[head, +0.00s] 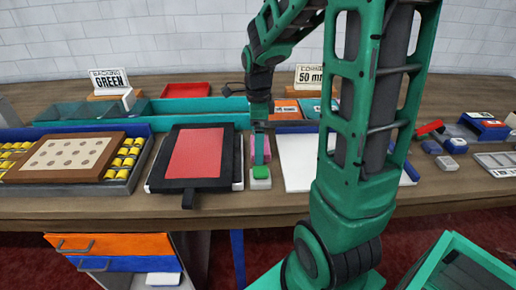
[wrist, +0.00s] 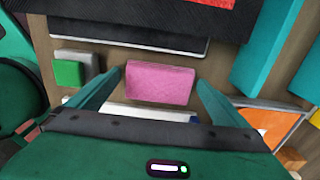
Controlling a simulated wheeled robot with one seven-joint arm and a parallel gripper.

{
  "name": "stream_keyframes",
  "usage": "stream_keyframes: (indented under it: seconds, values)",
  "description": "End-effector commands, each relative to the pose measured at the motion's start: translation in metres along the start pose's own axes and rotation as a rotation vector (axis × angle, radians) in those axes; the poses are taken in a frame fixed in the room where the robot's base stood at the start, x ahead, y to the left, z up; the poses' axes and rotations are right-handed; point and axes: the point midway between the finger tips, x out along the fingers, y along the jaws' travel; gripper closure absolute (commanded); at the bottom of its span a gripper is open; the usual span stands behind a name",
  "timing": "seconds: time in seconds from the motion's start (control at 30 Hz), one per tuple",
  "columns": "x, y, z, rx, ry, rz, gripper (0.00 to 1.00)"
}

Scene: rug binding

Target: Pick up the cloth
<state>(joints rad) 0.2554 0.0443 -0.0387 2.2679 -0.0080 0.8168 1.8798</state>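The cloth (wrist: 160,85) looks like a folded pink pad and lies flat on the table in the wrist view. It also shows in the head view as pink edges (head: 267,149) mostly hidden behind my gripper (head: 259,150). In the wrist view my gripper (wrist: 158,78) is open. Its two teal fingers stand on the left and right of the cloth, with a narrow gap showing on each side. I cannot tell how high the fingertips are above the table.
A green-topped block (head: 260,172) stands just in front of the cloth. A black-framed red panel (head: 196,152) lies to the left, and a white board (head: 300,160) to the right. Teal bins (head: 200,105) stand behind. Bare table shows along the front edge.

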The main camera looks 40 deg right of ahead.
Motion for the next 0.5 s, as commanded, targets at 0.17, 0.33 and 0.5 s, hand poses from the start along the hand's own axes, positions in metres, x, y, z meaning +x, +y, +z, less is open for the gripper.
stream_keyframes:
  seconds: [0.17,0.33,0.5]
  values:
    - [-0.0002,0.0000,0.0000,0.000,0.000,0.000,0.37]
    - [-0.0003,0.0000,0.0000,0.000,0.000,0.000,0.40]
    - [-0.0031,-0.0001,0.0000,0.000,0.000,0.000,0.40]
